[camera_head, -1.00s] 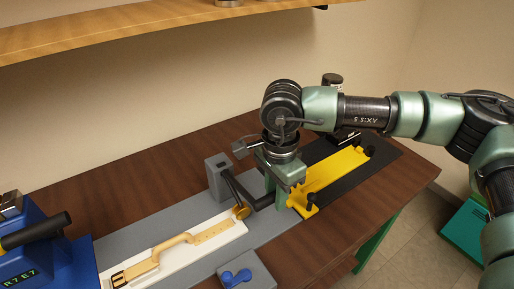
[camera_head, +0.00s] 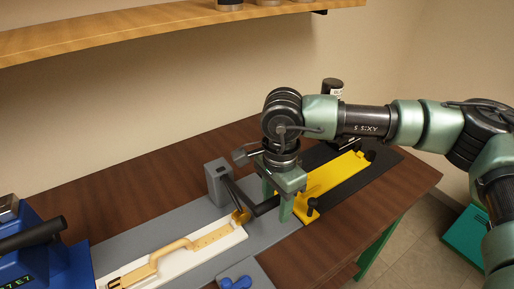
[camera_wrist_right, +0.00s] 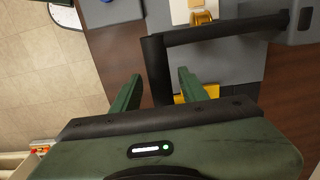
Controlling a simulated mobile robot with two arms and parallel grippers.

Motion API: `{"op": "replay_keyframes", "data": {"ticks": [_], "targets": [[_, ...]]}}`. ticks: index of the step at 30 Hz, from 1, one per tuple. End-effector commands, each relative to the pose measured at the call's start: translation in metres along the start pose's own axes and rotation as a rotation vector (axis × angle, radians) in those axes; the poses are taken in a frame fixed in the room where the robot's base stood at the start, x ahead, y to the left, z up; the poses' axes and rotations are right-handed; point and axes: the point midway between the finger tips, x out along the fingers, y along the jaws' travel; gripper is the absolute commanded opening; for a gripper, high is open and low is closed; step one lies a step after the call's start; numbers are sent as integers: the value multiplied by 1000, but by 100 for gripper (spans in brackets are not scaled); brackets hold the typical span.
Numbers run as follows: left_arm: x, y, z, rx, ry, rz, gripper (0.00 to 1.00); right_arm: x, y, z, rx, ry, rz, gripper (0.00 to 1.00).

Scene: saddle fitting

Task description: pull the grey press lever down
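The grey press (camera_head: 217,184) stands on the grey base plate, a dark lever arm running from its block to a dark crosswise handle (camera_head: 264,207). My right gripper (camera_head: 278,205) points down over the free end of this handle. In the right wrist view its fingers (camera_wrist_right: 158,84) are apart, with the dark handle (camera_wrist_right: 152,60) lying between them and a visible gap on each side. The gripper looks open; whether the handle lies at fingertip depth is hard to tell. A tan strap (camera_head: 205,240) lies on a white holder beside the press. My left gripper is out of view.
A yellow fixture (camera_head: 335,174) on a black mat lies just behind the right gripper. A blue machine (camera_head: 40,262) with a black handle stands at the left. A blue knob (camera_head: 236,283) sits at the front. A wooden shelf (camera_head: 150,27) hangs above. Brown tabletop is bare between.

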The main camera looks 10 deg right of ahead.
Motion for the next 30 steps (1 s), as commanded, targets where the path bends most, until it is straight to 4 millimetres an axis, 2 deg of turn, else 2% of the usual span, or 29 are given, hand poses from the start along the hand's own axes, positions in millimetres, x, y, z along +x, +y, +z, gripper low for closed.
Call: {"op": "replay_keyframes", "data": {"ticks": [5,24,30], "targets": [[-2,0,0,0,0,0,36,-4,-1,0,0,0,-3,44],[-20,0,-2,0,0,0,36,-55,-1,0,1,-1,-4,44],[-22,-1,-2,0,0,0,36,-62,-1,0,0,0,-3,44]]}}
